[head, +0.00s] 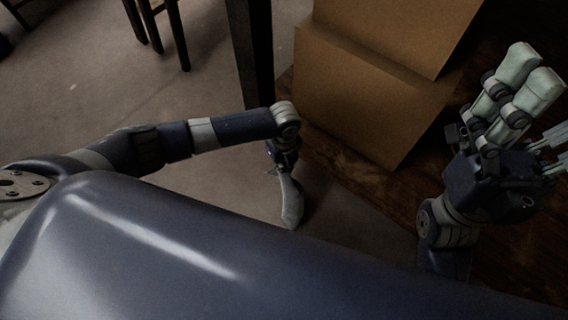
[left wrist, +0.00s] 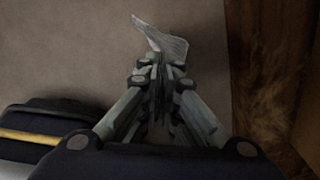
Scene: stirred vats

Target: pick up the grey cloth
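The grey cloth (left wrist: 165,40) shows in the left wrist view as a light, creased piece that sticks out beyond the fingertips of my left gripper (left wrist: 160,72). The fingers are closed together on its near end, which they hide. In the head view my left gripper (head: 285,165) points down, and a pale grey shape, apparently the cloth (head: 291,208), hangs at its lower end. Finger and cloth are hard to tell apart there. My right gripper (head: 540,110) is at the right of the head view, its pale fingers spread apart, with nothing seen between them.
Two stacked brown boxes (head: 365,95) stand on a dark wooden surface (head: 335,175) right of my left gripper. A dark post (head: 250,50) rises behind it. Dark stool legs (head: 160,30) are at the upper left. The grey floor (head: 90,85) between is mostly clear.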

